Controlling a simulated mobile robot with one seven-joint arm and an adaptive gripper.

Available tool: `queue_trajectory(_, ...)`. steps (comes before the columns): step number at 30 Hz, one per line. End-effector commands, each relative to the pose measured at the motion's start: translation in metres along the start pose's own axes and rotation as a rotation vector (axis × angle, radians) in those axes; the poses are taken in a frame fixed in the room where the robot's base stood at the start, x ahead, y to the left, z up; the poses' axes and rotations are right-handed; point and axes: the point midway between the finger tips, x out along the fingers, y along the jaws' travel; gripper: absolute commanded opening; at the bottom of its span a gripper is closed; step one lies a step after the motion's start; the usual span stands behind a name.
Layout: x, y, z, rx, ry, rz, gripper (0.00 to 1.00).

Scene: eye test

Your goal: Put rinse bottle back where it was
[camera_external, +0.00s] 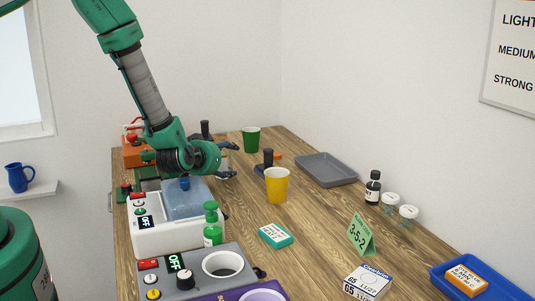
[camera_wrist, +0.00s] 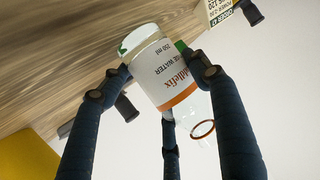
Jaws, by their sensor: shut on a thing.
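In the wrist view, the rinse bottle (camera_wrist: 172,75) has a white label reading "WATER" and "250 ml", an orange band and a clear end with an orange ring. My gripper's dark fingers (camera_wrist: 160,72) are shut around it, and it appears tilted in that picture. In the external view, my gripper (camera_external: 233,162) is above the far part of the bench, behind and left of the yellow cup (camera_external: 277,185). The bottle is mostly hidden there by the gripper, and I cannot tell its exact height above the bench (camera_external: 310,215).
A white device with a blue-grey lid (camera_external: 185,200) stands below my arm. A green pump bottle (camera_external: 212,225), teal box (camera_external: 275,235) and grey device (camera_external: 190,280) are nearer. A green cup (camera_external: 251,139), grey tray (camera_external: 326,169) and dark bottle (camera_external: 373,189) stand behind and right.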

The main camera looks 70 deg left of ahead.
Motion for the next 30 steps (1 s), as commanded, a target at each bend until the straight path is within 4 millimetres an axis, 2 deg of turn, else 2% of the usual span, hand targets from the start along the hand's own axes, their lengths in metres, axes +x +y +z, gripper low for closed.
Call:
queue_trajectory(6, 0.001, 0.000, 0.003, 0.000, 0.000, 0.000, 0.31)
queue_trajectory(7, 0.001, 0.000, 0.003, 0.000, 0.000, 0.000, 0.65)
queue_trajectory(9, 0.001, 0.000, 0.003, 0.000, 0.000, 0.000, 0.79)
queue_trajectory(23, 0.000, 0.000, -0.001, 0.001, 0.000, 0.000, 0.80)
queue_trajectory(30, -0.023, 0.001, -0.001, 0.001, 0.000, 0.001, 0.80)
